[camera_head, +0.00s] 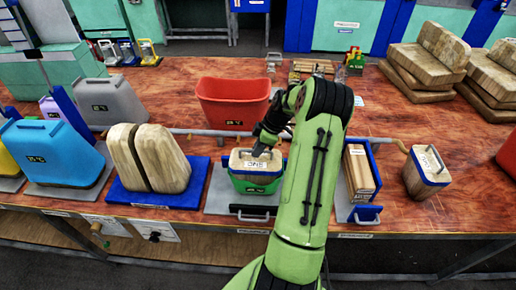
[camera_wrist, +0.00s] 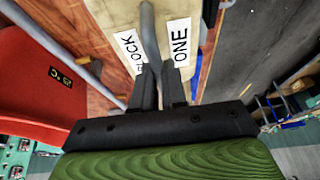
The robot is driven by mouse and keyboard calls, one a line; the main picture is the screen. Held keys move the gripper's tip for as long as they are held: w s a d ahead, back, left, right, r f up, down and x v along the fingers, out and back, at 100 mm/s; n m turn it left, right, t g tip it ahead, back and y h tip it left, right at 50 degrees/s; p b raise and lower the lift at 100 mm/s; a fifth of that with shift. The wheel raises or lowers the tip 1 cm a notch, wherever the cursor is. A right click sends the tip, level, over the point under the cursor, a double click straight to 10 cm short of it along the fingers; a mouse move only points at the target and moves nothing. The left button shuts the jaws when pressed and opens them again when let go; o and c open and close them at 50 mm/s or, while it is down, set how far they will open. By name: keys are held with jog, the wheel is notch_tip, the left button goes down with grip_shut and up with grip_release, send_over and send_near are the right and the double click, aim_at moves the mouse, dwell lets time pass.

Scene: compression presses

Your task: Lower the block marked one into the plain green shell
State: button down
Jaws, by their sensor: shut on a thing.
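The wooden block marked one (camera_head: 240,161) has a grey bar handle and shows just above the plain green shell (camera_head: 258,187). Its lower part is hidden by the shell's front wall, so I cannot tell how deep it sits. My gripper (camera_head: 262,150) is shut on the handle from above. In the wrist view, my gripper's fingers (camera_wrist: 158,85) close around the handle (camera_wrist: 148,35), between labels reading "LOCK" and "ONE" on the block's top (camera_wrist: 160,12). The shell stands on a grey base plate (camera_head: 218,192) with a front handle.
A red bin (camera_head: 233,103) stands behind the shell. A wooden pair on a blue plate (camera_head: 148,160) is left. A blue holder with wooden slats (camera_head: 359,172) is right, then another handled wooden block in a blue band (camera_head: 427,170). A bar runs behind the shell.

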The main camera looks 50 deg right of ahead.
jog(key=shift+f, duration=0.3)
jog(key=c, duration=1.1)
grip_release()
jog(key=shift+f, duration=0.1)
jog(key=v, duration=1.6)
